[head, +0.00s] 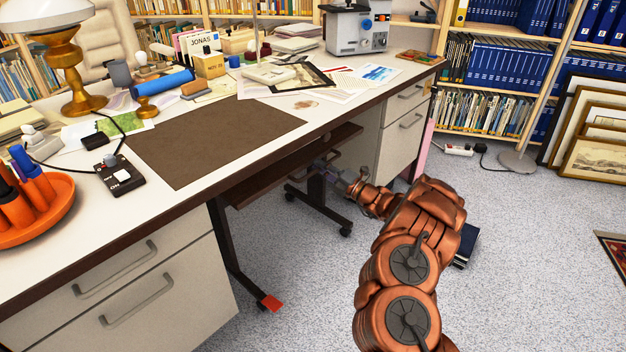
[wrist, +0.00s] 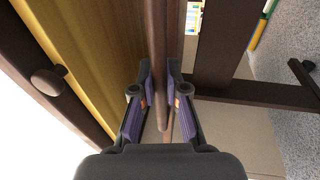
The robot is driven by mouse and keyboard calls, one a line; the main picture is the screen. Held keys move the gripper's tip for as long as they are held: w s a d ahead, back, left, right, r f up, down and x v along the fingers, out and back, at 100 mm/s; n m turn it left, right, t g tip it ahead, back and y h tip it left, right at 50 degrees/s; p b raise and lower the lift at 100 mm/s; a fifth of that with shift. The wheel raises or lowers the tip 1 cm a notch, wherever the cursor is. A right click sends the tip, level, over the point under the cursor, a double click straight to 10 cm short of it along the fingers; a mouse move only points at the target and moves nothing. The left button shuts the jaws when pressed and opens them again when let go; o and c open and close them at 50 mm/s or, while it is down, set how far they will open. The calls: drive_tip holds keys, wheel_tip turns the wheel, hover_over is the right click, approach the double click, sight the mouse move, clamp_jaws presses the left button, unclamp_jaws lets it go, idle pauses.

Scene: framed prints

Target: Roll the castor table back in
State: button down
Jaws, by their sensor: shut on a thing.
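The castor table has a dark brown top (head: 262,181) that shows low under the front edge of the desk (head: 215,142), partly hidden by it. Its dark base with castors (head: 325,208) stands on the floor below. My gripper (head: 318,169) reaches in from the right at the table's front edge. My arm hides part of the floor to the right.
Desk drawers (head: 150,290) stand at the left and more drawers (head: 405,125) at the right of the knee space. Dark blue books (head: 467,245) lie behind my arm. The carpet in front is mostly clear.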

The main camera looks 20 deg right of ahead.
drive_tip(key=shift+w+a, duration=0.25)
drive_tip(key=shift+w, duration=0.2)
drive_tip(key=c, duration=1.2)
unclamp_jaws()
drive_tip(key=shift+w+a, duration=0.1)
drive_tip(key=v, duration=1.2)
